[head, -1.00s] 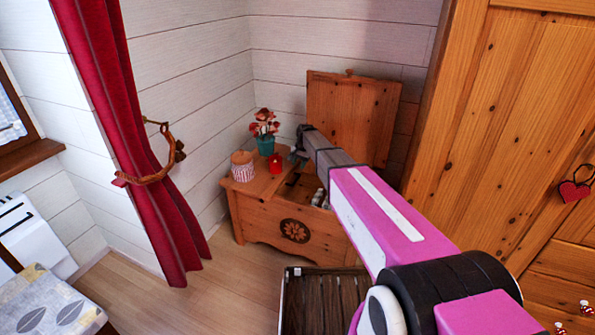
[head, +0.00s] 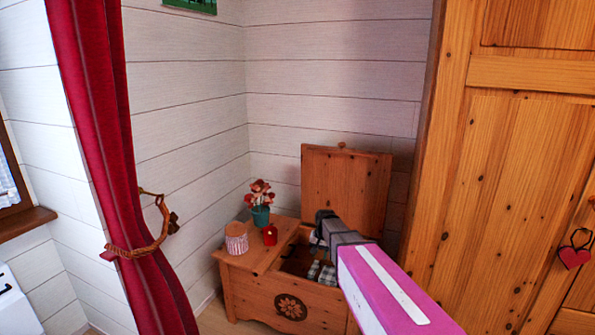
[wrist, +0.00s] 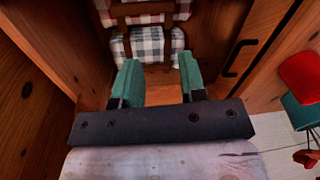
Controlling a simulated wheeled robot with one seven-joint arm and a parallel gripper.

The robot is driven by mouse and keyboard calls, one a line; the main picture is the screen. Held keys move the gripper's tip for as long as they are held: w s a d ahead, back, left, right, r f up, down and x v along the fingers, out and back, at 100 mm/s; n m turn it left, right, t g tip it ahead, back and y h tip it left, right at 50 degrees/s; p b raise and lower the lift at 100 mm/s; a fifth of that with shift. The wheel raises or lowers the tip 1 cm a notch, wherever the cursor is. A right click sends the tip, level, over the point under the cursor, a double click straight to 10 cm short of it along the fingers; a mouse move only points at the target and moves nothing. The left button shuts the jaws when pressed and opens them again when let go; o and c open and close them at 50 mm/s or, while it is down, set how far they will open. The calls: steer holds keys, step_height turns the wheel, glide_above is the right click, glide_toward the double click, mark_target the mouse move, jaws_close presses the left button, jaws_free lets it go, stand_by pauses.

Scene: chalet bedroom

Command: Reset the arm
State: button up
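My gripper (wrist: 160,85) shows in the wrist view with its two green fingertips spread apart and nothing between them. It is over the open compartment of a wooden chest (head: 245,290). Below and beyond the fingers lie checkered cloth-like items (wrist: 150,40) inside the chest; they also show in the head view (head: 320,273). In the head view my pink and grey arm reaches in from the lower right, and its end is above the chest opening. The fingertips are not clearly visible there.
A red candle (head: 269,235), a striped jar (head: 236,238) and a flower pot (head: 261,215) stand on the chest's left top. The raised lid (head: 345,190) stands behind the opening. A wardrobe (head: 500,190) is at right, a red curtain (head: 110,160) at left.

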steer(key=s+d+r, duration=0.1)
steer(key=s+d, duration=0.2)
steer(key=s, duration=0.4)
steer(key=s+d+n, duration=0.1)
steer(key=s+d, duration=0.2)
steer(key=s, duration=0.4)
steer(key=s+d+r+n+h, duration=0.1)
steer(key=s+d, duration=0.2)
steer(key=s, duration=0.5)
steer(key=shift+d+r+g, duration=0.3)
steer(key=shift+d, duration=0.05)
